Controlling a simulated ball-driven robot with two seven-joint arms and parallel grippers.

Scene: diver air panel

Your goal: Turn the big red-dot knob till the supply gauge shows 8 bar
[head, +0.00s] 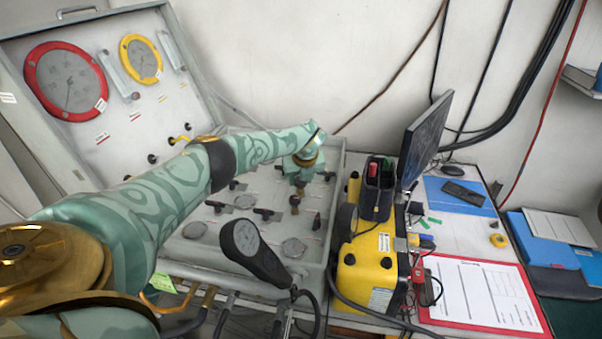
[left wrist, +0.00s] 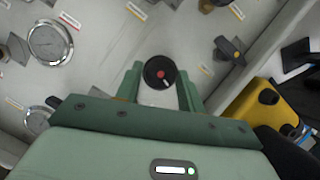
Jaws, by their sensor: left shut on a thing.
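The big red-dot knob (left wrist: 159,72) shows in the left wrist view as a round black cap with a red dot and a short white mark pointing down and slightly right. My left gripper (left wrist: 160,88) has one finger on each side of it and is shut on it. In the head view my left gripper (head: 300,178) is over the far right part of the panel, and its hand hides the knob. A large red-ringed gauge (head: 67,80) and a smaller yellow-ringed gauge (head: 140,58) are in the raised lid. Their labels and readings are too small to tell. My right gripper is not in view.
Several small valves and round dials (head: 293,248) lie around on the panel. A black gauge on a hose (head: 255,250) stands in front. A yellow case (head: 370,275), a monitor (head: 425,135) and a red clipboard (head: 485,292) are to the right.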

